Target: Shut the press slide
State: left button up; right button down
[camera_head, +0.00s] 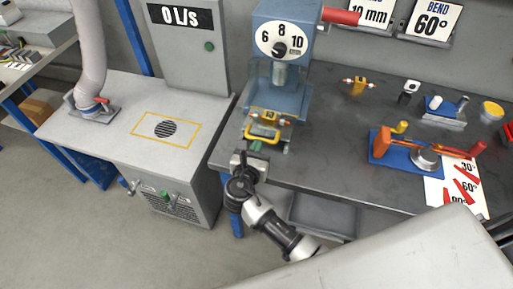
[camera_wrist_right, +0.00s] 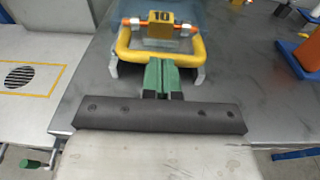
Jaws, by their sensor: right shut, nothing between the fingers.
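The blue press (camera_head: 278,75) stands at the left end of the dark workbench, with a dial marked 6, 8, 10 and a red lever. Its slide has a yellow handle (camera_head: 263,132) at the front, and a small yellow block marked 10 (camera_wrist_right: 159,23) sits on the slide behind the handle. My right gripper (camera_wrist_right: 160,74) has green fingers, shut and empty, at the front bar of the yellow handle. I cannot tell whether the fingertips touch the bar. The right gripper also shows in the head view (camera_head: 256,146). My left gripper is not in view.
A blue bending tool (camera_head: 392,147) with orange arms, a small yellow part (camera_head: 357,84) and a yellow cup (camera_head: 491,111) stand on the bench to the right. A grey cabinet with a vent (camera_head: 165,128) stands left.

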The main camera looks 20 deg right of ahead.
aim_at(268, 118)
jog(key=x, duration=0.4)
jog(key=r+x, duration=0.1)
jog(key=x, duration=0.6)
jog(key=shift+w+d+r, duration=0.2)
jog(key=shift+w+d, duration=0.1)
jog(key=shift+w, duration=0.05)
jog(key=shift+w+d+b, duration=0.2)
jog(key=shift+w+b, duration=0.05)
jog(key=shift+b, duration=0.05)
jog(key=shift+r, duration=0.3)
jog(key=shift+d, duration=0.15)
